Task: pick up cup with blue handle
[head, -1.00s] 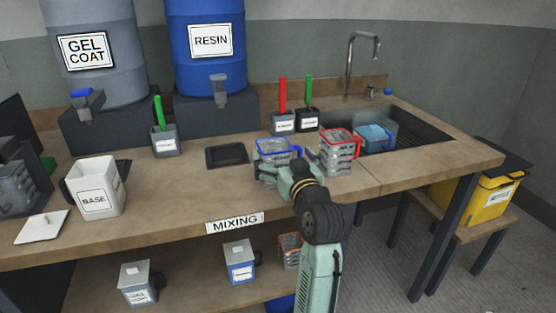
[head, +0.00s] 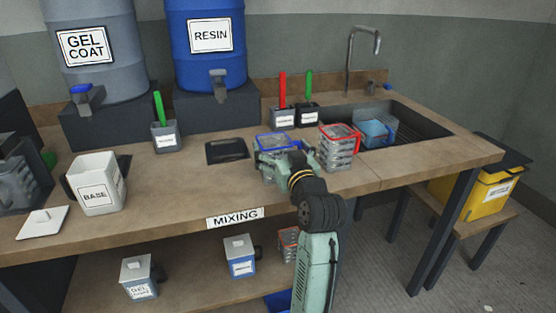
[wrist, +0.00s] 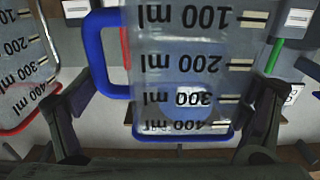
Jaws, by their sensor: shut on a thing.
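The cup with the blue handle (head: 272,143) is a clear measuring cup with a blue rim, at the front middle of the bench in the head view. In the wrist view the cup (wrist: 190,55) fills the middle, its printed scale upside down and its blue handle (wrist: 97,55) to the left. My gripper (wrist: 170,115) has a finger on each side of the cup and is shut on it. In the head view my gripper (head: 283,158) covers part of the cup, so I cannot tell whether its base touches the bench.
A red-rimmed clear cup (head: 339,150) stands close on the right. Behind are a red-handled pot (head: 283,119) and a green-handled pot (head: 308,117). A sink (head: 425,130) holds a blue item (head: 371,134).

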